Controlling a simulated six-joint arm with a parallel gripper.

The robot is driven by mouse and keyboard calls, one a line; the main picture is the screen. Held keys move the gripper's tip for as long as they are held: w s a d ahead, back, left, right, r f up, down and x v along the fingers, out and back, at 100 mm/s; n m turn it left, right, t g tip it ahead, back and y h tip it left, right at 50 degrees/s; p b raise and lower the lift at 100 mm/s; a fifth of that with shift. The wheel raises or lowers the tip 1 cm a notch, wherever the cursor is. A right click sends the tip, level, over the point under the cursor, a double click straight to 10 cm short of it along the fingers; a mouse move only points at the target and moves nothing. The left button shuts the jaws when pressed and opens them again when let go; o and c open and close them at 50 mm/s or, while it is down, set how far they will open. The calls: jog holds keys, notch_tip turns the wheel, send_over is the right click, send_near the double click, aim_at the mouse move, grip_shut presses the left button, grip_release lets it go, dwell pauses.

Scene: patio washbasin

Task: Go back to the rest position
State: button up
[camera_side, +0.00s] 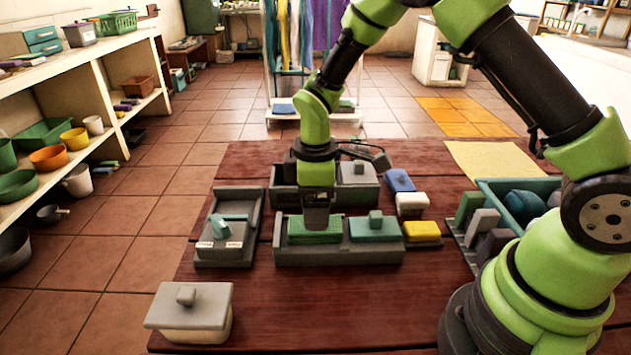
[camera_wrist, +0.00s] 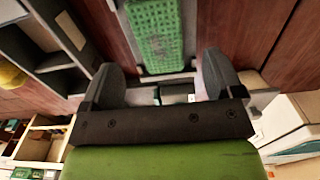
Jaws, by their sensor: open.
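My gripper (camera_side: 317,215) points down over the front grey holder (camera_side: 340,255) on the wooden table. A green sponge-like block (camera_side: 300,232) lies in the left part of that holder, just below my gripper. In the wrist view my gripper (camera_wrist: 160,68) shows its two dark fingers spread apart, with the textured green block (camera_wrist: 158,35) lying in the gap ahead of them. Whether the fingertips touch the block or its holder I cannot tell. A teal lidded piece (camera_side: 375,230) fills the right part of the holder.
A second grey holder (camera_side: 283,195) stands close behind. A grey tray (camera_side: 253,212) is at the left, a lidded box (camera_side: 190,312) at front left. Blue (camera_side: 399,180), white and yellow (camera_side: 422,231) blocks and a teal crate (camera_side: 490,186) are to the right. The table front is clear.

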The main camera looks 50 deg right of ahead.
jog(key=s+r+m+t+y, duration=0.1)
jog(key=s+r+m+t, duration=0.2)
jog(key=r, duration=0.6)
jog(key=s+r+m+t, duration=0.1)
jog(key=s+r+m, duration=0.35)
jog(key=r, duration=0.55)
jog(key=s+r+m+t+y, duration=0.1)
jog(key=s+r+m+t, duration=0.2)
jog(key=s, duration=0.8)
jog(key=shift+d+r+m, duration=0.15)
jog(key=shift+d+m, duration=0.1)
jog(key=shift+m, duration=1)
jog(key=shift+s, duration=0.1)
